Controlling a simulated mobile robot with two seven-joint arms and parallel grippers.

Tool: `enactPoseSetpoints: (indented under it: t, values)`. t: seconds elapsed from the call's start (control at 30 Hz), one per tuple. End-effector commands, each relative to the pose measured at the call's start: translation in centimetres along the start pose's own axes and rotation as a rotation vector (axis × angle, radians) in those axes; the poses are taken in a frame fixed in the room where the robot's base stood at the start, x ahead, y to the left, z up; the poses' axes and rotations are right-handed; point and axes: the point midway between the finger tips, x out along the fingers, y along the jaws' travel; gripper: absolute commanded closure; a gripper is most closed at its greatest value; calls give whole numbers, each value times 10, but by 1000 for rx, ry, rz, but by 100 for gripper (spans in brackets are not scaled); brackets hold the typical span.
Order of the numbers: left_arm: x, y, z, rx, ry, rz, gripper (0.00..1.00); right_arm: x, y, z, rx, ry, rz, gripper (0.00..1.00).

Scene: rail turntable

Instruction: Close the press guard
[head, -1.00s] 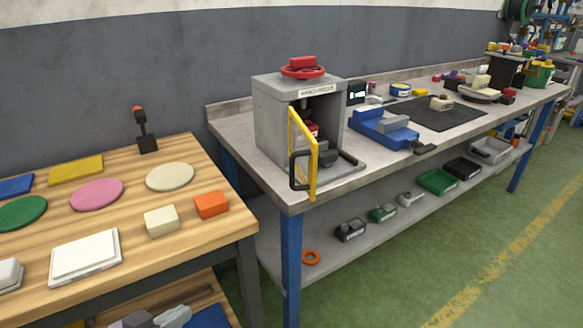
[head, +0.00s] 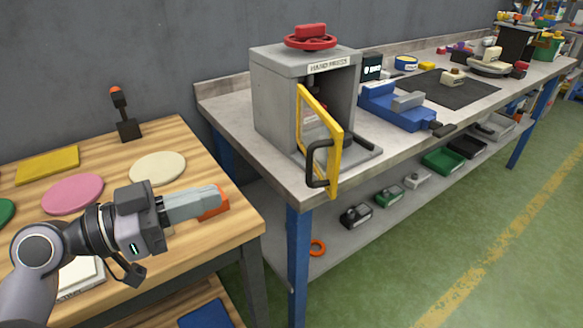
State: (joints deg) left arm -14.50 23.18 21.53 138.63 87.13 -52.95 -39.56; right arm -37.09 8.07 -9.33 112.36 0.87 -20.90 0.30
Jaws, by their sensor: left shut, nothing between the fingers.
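The hand press (head: 275,112) is a grey box with a red handwheel (head: 311,38) on top, standing on the grey workbench. Its guard (head: 336,146) is a yellow-framed clear panel with a black handle (head: 317,165). The guard stands swung open, out toward me past the bench's front edge. My left gripper (head: 222,198) is shut and empty. It is above the wooden table, left of the guard and well apart from it, partly hiding an orange block (head: 213,207). My right gripper is not in view.
The wooden table (head: 180,140) holds coloured discs, a yellow plate (head: 48,165) and a small lever stand (head: 128,128). A blue vise (head: 397,108) stands right of the press. A gap separates table and workbench; green floor in front is clear.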

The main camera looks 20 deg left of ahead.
Motion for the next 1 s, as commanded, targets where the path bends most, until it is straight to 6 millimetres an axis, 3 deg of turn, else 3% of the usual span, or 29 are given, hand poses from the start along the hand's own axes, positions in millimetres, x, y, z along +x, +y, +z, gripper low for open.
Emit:
enactPoseSetpoints:
  t: [0.27, 0.6, 0.8, 1.0]
  values:
    - [35, -1, -4, -5, 5, 0, 100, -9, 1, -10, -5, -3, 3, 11]
    - [104, 0, -4, -5, 3, -1, 100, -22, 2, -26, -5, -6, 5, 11]
    - [127, -1, -1, -6, 0, -3, 100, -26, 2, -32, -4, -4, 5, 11]
    - [137, 0, 0, -3, -1, -2, 100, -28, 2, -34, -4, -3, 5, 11]
